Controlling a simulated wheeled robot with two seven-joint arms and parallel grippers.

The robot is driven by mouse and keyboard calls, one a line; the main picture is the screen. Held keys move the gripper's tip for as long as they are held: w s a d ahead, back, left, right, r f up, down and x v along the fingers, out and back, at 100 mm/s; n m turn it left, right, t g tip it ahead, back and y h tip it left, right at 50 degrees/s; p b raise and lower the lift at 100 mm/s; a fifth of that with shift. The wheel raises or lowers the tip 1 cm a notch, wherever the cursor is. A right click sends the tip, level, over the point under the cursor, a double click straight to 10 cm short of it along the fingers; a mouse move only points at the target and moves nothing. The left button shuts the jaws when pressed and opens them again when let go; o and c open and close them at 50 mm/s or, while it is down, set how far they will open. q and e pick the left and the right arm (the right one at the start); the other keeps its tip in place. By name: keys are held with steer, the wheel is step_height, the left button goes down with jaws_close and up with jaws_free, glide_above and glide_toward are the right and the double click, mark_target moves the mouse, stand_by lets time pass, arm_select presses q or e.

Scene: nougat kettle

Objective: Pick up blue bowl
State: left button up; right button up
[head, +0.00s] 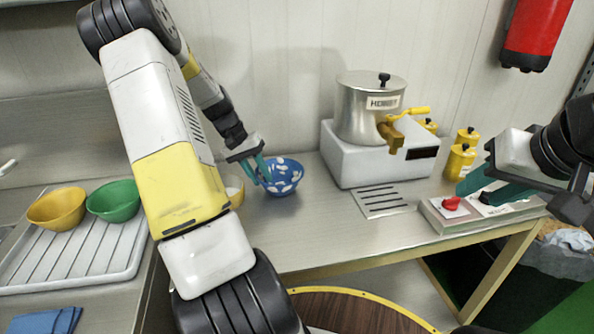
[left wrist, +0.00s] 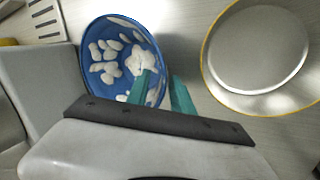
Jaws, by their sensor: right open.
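In the left wrist view the bowl (left wrist: 97,35) fills the upper left. One green fingertip of the left gripper (left wrist: 163,84) overlaps the bowl's inside and the other is just outside the rim, so the rim lies between them. Whether the fingers press on the rim cannot be made out. My right gripper (head: 482,188) is open and empty over a control panel at the right, away from the bowl.
A white bowl with a yellow rim (head: 235,190) is close to the left gripper, partly behind my arm. A yellow bowl (head: 56,208) and a green bowl (head: 113,201) sit on a ribbed tray (head: 75,262). The kettle (head: 368,115) stands right of the blue bowl. The control panel (head: 440,222) has a red knob.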

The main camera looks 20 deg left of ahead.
arm_select(q)
steer(key=shift+c, duration=0.5)
jaws_close()
stand_by(0.8)
